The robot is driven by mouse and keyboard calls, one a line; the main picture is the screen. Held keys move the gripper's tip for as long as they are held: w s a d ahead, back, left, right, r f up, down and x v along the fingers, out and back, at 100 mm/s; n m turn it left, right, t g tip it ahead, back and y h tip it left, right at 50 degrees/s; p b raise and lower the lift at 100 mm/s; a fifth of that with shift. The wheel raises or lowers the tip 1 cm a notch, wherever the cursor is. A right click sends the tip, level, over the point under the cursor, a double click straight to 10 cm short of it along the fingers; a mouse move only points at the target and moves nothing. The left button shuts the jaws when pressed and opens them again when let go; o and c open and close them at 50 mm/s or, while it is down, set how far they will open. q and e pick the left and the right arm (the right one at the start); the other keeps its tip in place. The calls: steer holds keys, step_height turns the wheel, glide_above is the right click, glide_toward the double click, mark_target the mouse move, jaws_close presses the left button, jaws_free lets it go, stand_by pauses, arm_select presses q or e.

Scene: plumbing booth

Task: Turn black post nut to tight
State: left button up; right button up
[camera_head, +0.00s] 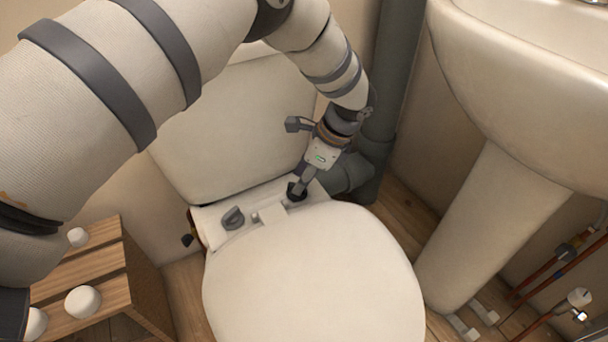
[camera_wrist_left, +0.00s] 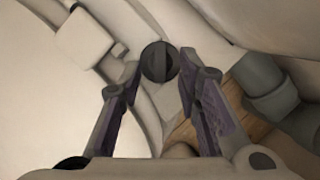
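A black post nut (camera_wrist_left: 159,62), round with a raised grip ridge across it, sits on the white rear ledge of the toilet behind the seat. My left gripper (camera_head: 297,190) reaches down over it in the head view and hides most of it. In the left wrist view the nut lies between the two fingertips (camera_wrist_left: 160,68), with a narrow gap seeming to show on each side. The fingers are apart; firm contact cannot be made out. A second dark winged nut (camera_head: 233,217) stands on the ledge to the left. My right gripper is not in view.
The closed toilet lid (camera_head: 315,275) lies in front of the nuts, and the cistern (camera_head: 235,125) rises behind. A grey waste pipe (camera_head: 395,70) stands close to the right of my gripper. A basin (camera_head: 530,90) is at right, a wooden stool (camera_head: 145,280) at lower left.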

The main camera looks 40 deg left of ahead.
arm_select(q)
steer(key=shift+x, duration=1)
jaws_close()
